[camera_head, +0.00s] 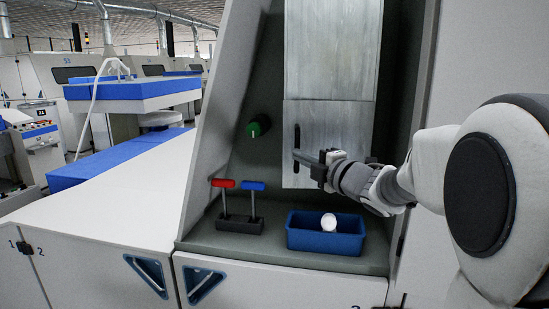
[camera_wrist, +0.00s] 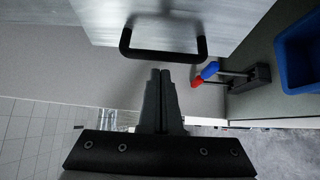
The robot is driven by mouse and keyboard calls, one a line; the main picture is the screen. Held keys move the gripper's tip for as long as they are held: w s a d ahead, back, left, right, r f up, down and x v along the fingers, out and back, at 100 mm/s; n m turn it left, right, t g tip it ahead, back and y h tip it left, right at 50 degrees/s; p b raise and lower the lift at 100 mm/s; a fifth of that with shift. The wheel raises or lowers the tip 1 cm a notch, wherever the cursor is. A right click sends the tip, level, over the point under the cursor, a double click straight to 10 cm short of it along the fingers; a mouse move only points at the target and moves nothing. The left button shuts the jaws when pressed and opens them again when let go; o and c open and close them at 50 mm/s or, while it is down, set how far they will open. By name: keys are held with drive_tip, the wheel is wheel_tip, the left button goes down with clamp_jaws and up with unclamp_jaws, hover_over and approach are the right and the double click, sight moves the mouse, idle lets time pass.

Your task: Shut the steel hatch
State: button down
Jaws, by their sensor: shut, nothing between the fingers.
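The steel hatch (camera_head: 325,128) is a brushed metal panel in the grey recess, below another metal sheet. Its black bar handle (camera_head: 297,137) stands upright near the left edge. In the wrist view the hatch (camera_wrist: 235,22) fills the top, with the handle (camera_wrist: 163,56) across its near edge. My gripper (camera_head: 299,156) is shut and empty, its fingertips by the handle's lower part. In the wrist view the closed fingertips (camera_wrist: 160,73) point at the middle of the handle bar, outside its loop. I cannot tell whether they touch it. How far the hatch stands open is unclear.
A blue bin (camera_head: 326,242) with a white round item (camera_head: 328,222) stands on the recess floor below my gripper. Left of it, a dark block (camera_head: 240,225) holds red-handled (camera_head: 223,183) and blue-handled (camera_head: 252,186) tools.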

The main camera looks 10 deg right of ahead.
drive_tip(key=shift+w+d, duration=0.1)
drive_tip(key=shift+w, duration=0.3)
drive_tip(key=w, duration=0.1)
drive_tip(key=w+b, duration=0.1)
drive_tip(key=w, duration=0.1)
drive_tip(key=shift+w+a+b, duration=0.25)
drive_tip(key=shift+w+b, duration=0.1)
idle(0.4)
